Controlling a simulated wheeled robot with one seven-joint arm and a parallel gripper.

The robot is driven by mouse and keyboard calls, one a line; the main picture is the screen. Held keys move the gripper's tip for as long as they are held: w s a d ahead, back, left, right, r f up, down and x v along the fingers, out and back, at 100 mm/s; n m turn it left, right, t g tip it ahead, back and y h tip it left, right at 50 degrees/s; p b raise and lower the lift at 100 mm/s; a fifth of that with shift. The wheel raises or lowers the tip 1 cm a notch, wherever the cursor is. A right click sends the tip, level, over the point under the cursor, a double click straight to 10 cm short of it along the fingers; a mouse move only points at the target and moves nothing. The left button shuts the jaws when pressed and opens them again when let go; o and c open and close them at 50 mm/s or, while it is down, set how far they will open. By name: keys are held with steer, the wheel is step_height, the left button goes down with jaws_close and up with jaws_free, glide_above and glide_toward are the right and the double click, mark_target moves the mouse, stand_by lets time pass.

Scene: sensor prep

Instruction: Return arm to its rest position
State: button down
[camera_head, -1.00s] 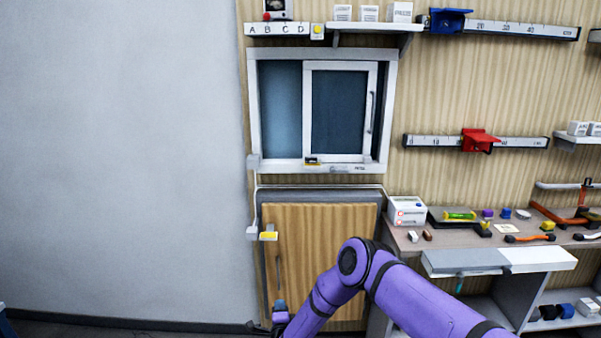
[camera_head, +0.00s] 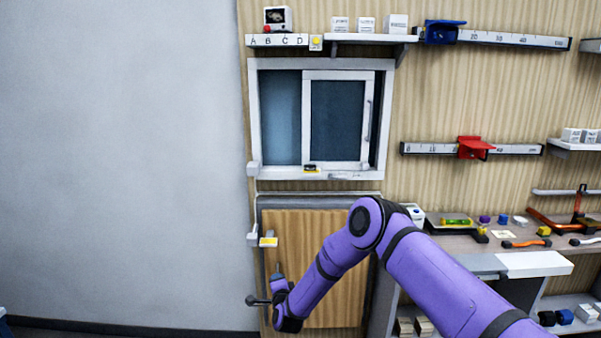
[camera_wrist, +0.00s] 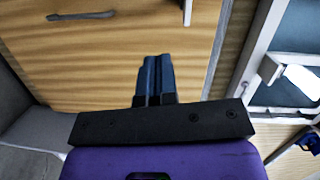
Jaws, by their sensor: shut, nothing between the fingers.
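My purple arm (camera_head: 425,275) rises from the lower right of the head view, bends at a raised elbow, and slopes down to the left in front of a wooden door panel (camera_head: 320,245). The wrist end is low in front of the panel's lower left part. In the wrist view, my gripper (camera_wrist: 158,58) has its two dark blue fingers together with nothing between them. The wooden panel fills the background beyond the fingertips, with a dark bar handle (camera_wrist: 82,15) at upper left. No contact with the panel is visible.
A sliding window (camera_head: 337,120) is above the panel. A workbench (camera_head: 465,242) with small tools and blocks stands right of the panel, close to my arm. Rails with blue (camera_head: 440,32) and red (camera_head: 475,148) sliders are on the wall. The left wall is bare.

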steer(key=w+d+r+n+g+y, duration=0.1)
steer(key=d+r+n, duration=0.15)
steer(key=r, duration=0.85)
steer(key=w+d+r+n+g+y, duration=0.15)
steer(key=r+n, duration=0.25)
steer(key=r, duration=0.7)
steer(key=s+d+r+n+g+h, duration=0.1)
steer(key=s+d+r+n+g, duration=0.1)
steer(key=s+d+r, duration=0.6)
steer(key=s+d+r+n+g+h, duration=0.15)
steer(key=d+r, duration=0.35)
steer(key=r, duration=0.7)
steer(key=s+d+r+n+g+h, duration=0.1)
steer(key=s+d+r+h, duration=0.1)
steer(key=s+d+r, duration=0.6)
steer(key=s+d+r+n+g+h, duration=0.1)
steer(key=s+d, duration=0.5)
steer(key=s, duration=0.6)
steer(key=s+d+g, duration=0.1)
steer(key=s+d, duration=0.2)
steer(key=s, duration=0.8)
steer(key=s+d+f+n+g+h, duration=0.1)
steer(key=s+d, duration=0.3)
steer(key=s, duration=0.7)
steer(key=shift+s+d+f+g, duration=0.2)
steer(key=shift+s+g, duration=0.15)
steer(key=shift+g, duration=0.25)
